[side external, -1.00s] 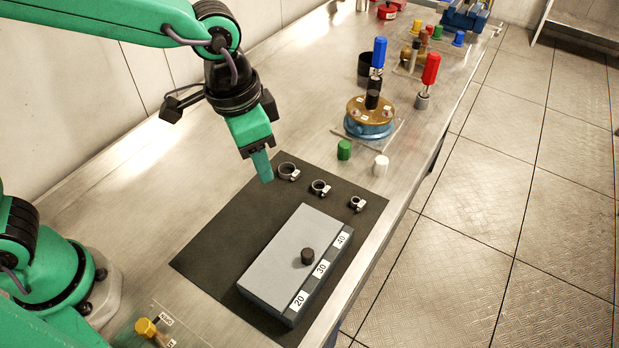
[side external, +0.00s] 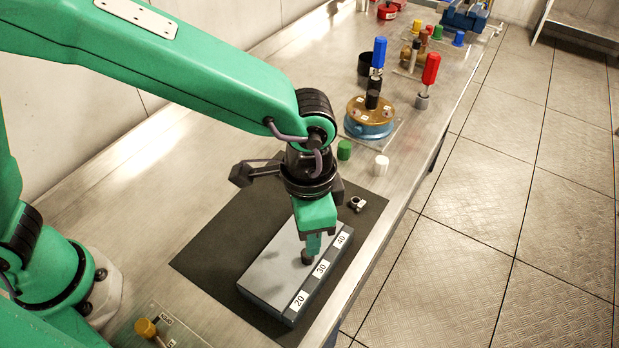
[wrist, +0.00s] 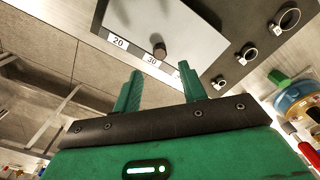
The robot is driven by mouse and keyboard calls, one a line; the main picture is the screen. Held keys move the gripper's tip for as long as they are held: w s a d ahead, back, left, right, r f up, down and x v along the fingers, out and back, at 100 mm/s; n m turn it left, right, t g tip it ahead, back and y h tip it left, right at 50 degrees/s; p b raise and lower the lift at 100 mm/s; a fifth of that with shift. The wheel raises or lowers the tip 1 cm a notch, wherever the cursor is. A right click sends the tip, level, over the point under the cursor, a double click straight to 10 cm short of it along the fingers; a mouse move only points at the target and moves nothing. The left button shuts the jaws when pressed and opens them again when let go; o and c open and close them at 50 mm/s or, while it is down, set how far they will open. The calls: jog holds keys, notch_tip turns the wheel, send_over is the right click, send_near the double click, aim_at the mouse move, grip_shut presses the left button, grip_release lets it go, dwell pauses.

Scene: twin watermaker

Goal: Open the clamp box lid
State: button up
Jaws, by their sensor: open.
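The clamp box (side external: 277,277) is a grey box on a black mat, with labels 20, 30 and 40 along its front edge. Its lid (wrist: 190,24) is flat, light grey and lies closed. A round black knob (wrist: 159,49) stands on the lid near the 30 label; in the side view the knob (side external: 307,258) is partly hidden by my gripper. My gripper (side external: 311,248) points down just over the knob. In the wrist view my gripper (wrist: 160,82) has its fingers spread, with the knob beyond and between the tips. I cannot tell whether a finger touches it.
Three hose clamps lie on the black mat (side external: 215,258) beside the box; the small clamp (side external: 357,204) shows in the side view. A green cap (side external: 344,150), a white cap (side external: 381,165) and a blue-based brass fixture (side external: 370,118) stand farther back. The bench edge runs close to the box.

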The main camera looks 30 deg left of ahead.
aim_at(293, 248)
jog(key=shift+f, duration=3.45)
jog(key=shift+c, duration=0.4)
grip_shut()
